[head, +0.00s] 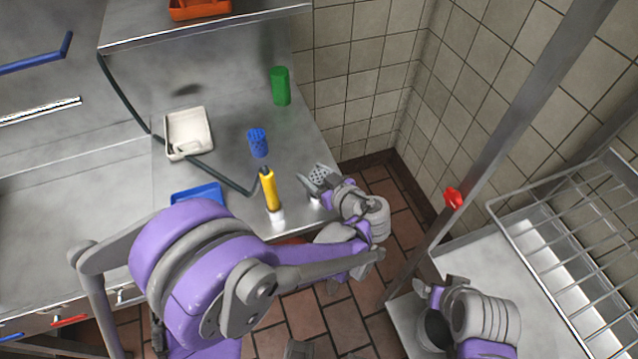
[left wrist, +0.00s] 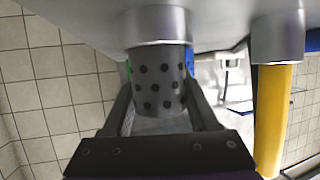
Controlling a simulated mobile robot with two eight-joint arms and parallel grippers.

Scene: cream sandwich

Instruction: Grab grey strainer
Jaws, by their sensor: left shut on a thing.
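The grey strainer (head: 319,174), a small cup with dark holes, is near the right edge of the steel counter in the head view. My left gripper (head: 318,183) is at it. In the left wrist view the strainer (left wrist: 160,82) sits between the two fingers of my left gripper (left wrist: 160,105), which is shut on it. The view appears upside down, with the strainer's wide grey end at the counter surface. Part of the strainer is hidden by the gripper. My right gripper (head: 428,292) is at the lower right, away from the strainer; its fingers are not clear.
A yellow bottle (head: 270,190) stands close left of the strainer. A blue perforated cup (head: 257,142), green cup (head: 280,86), white tray (head: 172,150) and blue tray (head: 185,197) are on the counter (head: 235,100). A wire rack (head: 580,235) and post (head: 490,130) are at right.

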